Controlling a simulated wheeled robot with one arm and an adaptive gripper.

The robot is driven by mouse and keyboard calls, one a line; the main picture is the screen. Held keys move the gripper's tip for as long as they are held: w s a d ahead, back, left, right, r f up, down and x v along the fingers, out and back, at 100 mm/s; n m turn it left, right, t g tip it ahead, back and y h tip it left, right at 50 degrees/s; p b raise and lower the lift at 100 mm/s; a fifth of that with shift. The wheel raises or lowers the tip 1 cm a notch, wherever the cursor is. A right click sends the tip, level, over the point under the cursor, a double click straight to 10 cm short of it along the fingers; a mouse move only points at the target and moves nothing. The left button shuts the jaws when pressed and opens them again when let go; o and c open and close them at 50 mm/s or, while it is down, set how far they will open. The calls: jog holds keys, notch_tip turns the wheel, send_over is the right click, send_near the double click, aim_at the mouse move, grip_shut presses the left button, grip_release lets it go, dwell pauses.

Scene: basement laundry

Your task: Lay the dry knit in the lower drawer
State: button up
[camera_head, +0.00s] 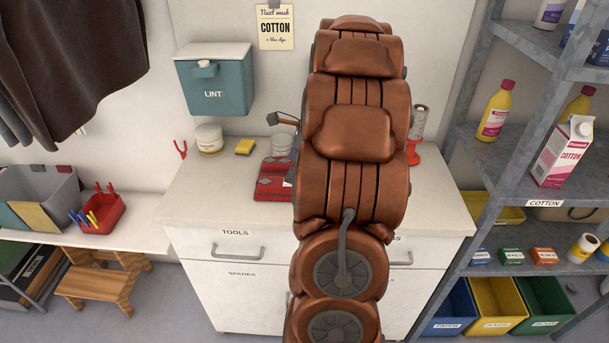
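I cannot tell whether either is the dry knit. The white cabinet (185,215) has an upper drawer (205,247) labelled TOOLS with a grey handle. Below it is a lower front (240,300) labelled SPARES. Both look shut on the left side. My arm hides the cabinet's middle, and another handle shows to its right.
On the countertop are a red box (272,180), a white tub (209,138) and a yellow sponge (244,146). A teal LINT box (215,85) hangs above. A grey shelf unit (515,130) stands right. A wooden stool (95,285) and a red peg basket (100,214) are left.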

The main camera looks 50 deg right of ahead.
aim_at(282, 182)
jog(key=shift+p+x, duration=0.95)
jog(key=shift+x, duration=2.25)
jog(key=shift+w+a+r, duration=0.1)
jog(key=shift+r, duration=0.05)
grip_shut()
jog(key=shift+r+b, duration=0.7)
jog(key=shift+r, duration=0.95)
jog(key=shift+a+r, duration=0.1)
jog(key=shift+a, duration=0.05)
jog(key=s+a+b, duration=0.3)
jog(key=s+a, duration=0.7)
jog(key=a, duration=0.4)
jog(key=shift+a, duration=0.25)
